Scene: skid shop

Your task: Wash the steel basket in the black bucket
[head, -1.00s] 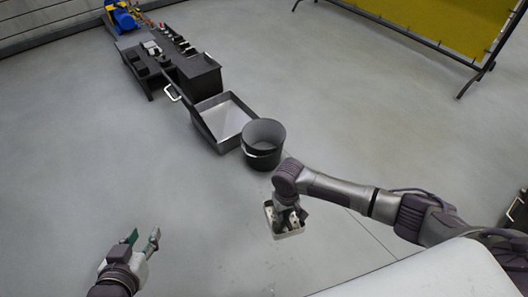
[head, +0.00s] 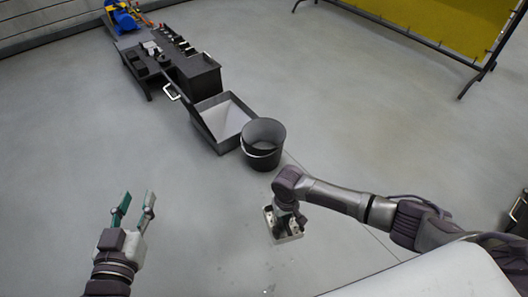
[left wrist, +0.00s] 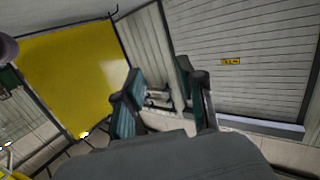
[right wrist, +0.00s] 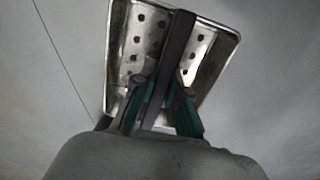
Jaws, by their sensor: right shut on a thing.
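The steel basket (head: 285,238) hangs below my right gripper (head: 284,214), over the floor in front of the bucket. In the right wrist view its perforated metal (right wrist: 142,40) and a dark bar across its middle show. My right gripper (right wrist: 160,108) is shut on this bar. The black bucket (head: 262,160) stands upright on the floor, behind and slightly left of the basket, apart from it. Its inside shows only in part, and I cannot tell what it holds. My left gripper (head: 135,200) is open and empty at the lower left.
A dark square tray (head: 205,130) with a pale inside stands beside the bucket. Behind it is a low black bench (head: 200,78) with small items. A yellow screen (head: 445,25) stands at the back right. The floor at left and centre is clear.

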